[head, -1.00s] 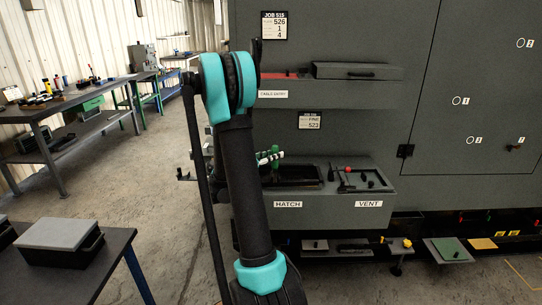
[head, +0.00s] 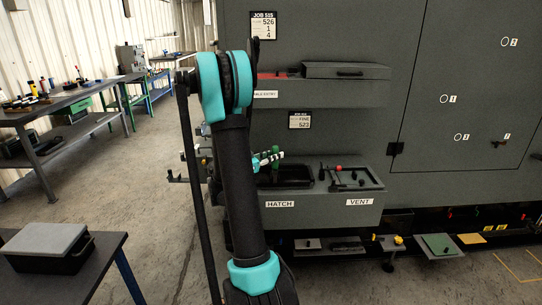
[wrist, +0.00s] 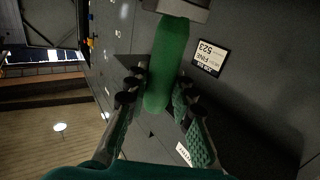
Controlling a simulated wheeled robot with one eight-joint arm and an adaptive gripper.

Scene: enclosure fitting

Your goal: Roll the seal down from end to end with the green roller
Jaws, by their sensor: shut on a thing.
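The green roller shows in the wrist view as a thick green handle (wrist: 168,62) with a grey part at its upper end. My gripper (wrist: 158,92) is shut on the green handle, with one finger on each side of it. In the head view a small green piece (head: 275,168) with white-and-dark parts beside it shows just right of my arm, in front of the hatch opening. The HATCH bay (head: 278,204) has a dark rimmed opening on top, partly behind my arm. I cannot make out the seal clearly in either view.
The VENT panel (head: 359,202) with a red knob and small dark levers adjoins the hatch on the right. The CABLE ENTRY shelf (head: 347,92) juts out above. A low shelf with plates (head: 440,246) runs below. A bench with a lidded box (head: 48,246) stands at front left.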

